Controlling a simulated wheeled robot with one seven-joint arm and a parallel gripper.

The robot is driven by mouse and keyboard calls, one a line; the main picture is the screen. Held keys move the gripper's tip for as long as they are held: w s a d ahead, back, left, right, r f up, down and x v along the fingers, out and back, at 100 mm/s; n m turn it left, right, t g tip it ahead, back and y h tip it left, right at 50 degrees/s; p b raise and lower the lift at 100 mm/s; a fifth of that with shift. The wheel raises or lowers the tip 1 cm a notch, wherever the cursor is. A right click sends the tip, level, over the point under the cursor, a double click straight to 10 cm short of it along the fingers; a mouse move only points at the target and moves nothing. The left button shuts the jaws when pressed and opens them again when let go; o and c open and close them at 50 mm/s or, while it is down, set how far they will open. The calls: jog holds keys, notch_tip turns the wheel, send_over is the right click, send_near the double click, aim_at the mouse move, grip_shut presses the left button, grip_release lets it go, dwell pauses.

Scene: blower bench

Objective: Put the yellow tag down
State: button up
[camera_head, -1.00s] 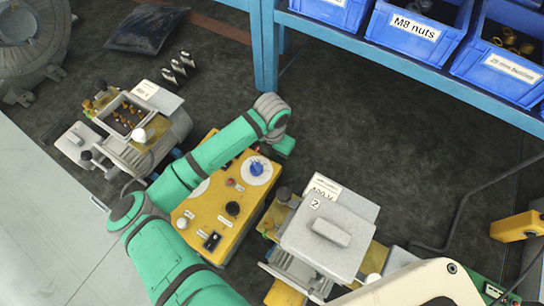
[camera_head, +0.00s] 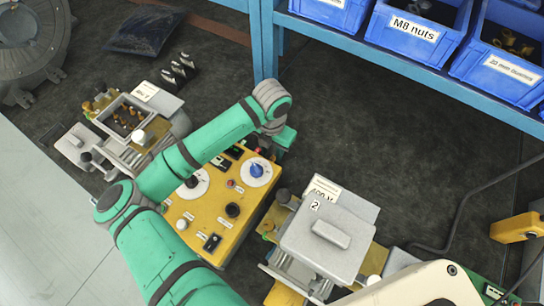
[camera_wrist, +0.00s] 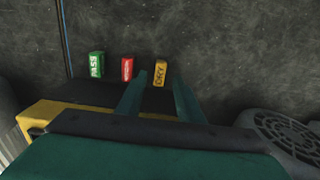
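The yellow tag (camera_wrist: 161,73), lettered DRY, shows in the wrist view, standing in line with a red tag (camera_wrist: 127,68) and a green PASS tag (camera_wrist: 97,64). My gripper (camera_wrist: 158,78) is open. Its two teal fingers are spread either side of the yellow tag in the picture, with visible gaps; I see no contact. In the head view my gripper (camera_head: 285,139) is at the far right corner of the yellow control panel (camera_head: 205,212), and its fingers are hidden. I cannot make out the yellow tag there.
A grey unit marked 2 (camera_head: 322,240) stands right of the panel, and an open unit (camera_head: 125,118) stands left. A blue shelf (camera_head: 400,62) with blue bins (camera_head: 405,32) is at the back right.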

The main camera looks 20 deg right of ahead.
aim_at(272, 160)
notch_tip(272, 160, up, 7)
dwell(0.3)
jog(key=shift+r, duration=0.1)
dwell(0.4)
